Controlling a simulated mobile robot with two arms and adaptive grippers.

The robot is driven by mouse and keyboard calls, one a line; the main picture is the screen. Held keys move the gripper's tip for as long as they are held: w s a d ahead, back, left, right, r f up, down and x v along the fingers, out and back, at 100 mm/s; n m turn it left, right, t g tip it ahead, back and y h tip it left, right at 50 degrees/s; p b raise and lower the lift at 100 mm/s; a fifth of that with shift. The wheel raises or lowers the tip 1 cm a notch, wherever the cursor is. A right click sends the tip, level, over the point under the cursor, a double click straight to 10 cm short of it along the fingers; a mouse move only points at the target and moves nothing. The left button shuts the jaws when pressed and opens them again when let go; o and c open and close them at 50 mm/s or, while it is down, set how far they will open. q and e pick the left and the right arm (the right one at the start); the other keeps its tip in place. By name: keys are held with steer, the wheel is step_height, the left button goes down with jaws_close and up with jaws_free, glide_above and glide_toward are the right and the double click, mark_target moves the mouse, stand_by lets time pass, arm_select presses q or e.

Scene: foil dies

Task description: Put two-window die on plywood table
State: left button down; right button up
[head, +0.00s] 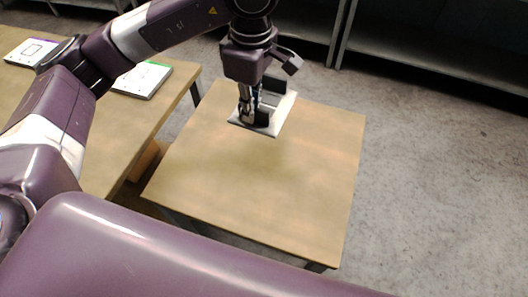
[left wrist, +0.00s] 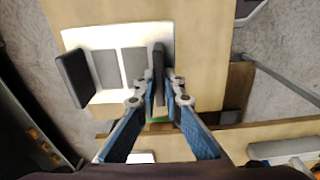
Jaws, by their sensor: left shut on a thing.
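The two-window die is a white plate (head: 283,112) with two dark upright blocks; in the left wrist view its grey windows (left wrist: 105,68) show side by side. My left gripper (head: 252,108) is shut on one of the dark blocks (left wrist: 158,62). The other dark block (left wrist: 73,79) is free at the plate's far side. The die is level over the back part of the plywood table (head: 245,185); I cannot tell whether it touches the top. My right gripper is not in view.
Another wooden table (head: 105,165) stands to the left, across a narrow gap. It bears a green-edged die (head: 143,80) and a purple-edged die (head: 30,52). Grey shelving (head: 430,65) stands at the back. The middle and front of the plywood table are clear.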

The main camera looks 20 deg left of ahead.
arm_select(q)
steer(key=shift+r+n, duration=0.3)
steer(key=shift+r, duration=0.15)
steer(key=p, duration=0.2)
glide_above(254, 166)
step_height(254, 166, down, 15)
steer(key=shift+w+d+f, duration=0.1)
steer(key=shift+d+f, duration=0.05)
step_height(254, 166, down, 4)
steer(key=shift+r+p, duration=0.1)
steer(key=shift+p, duration=0.25)
steer(key=shift+f, duration=0.3)
steer(key=c, duration=2.5)
jaws_free()
steer(key=shift+f, duration=0.2)
steer(key=o, duration=0.5)
steer(key=shift+r, duration=0.1)
steer(key=shift+c, duration=0.2)
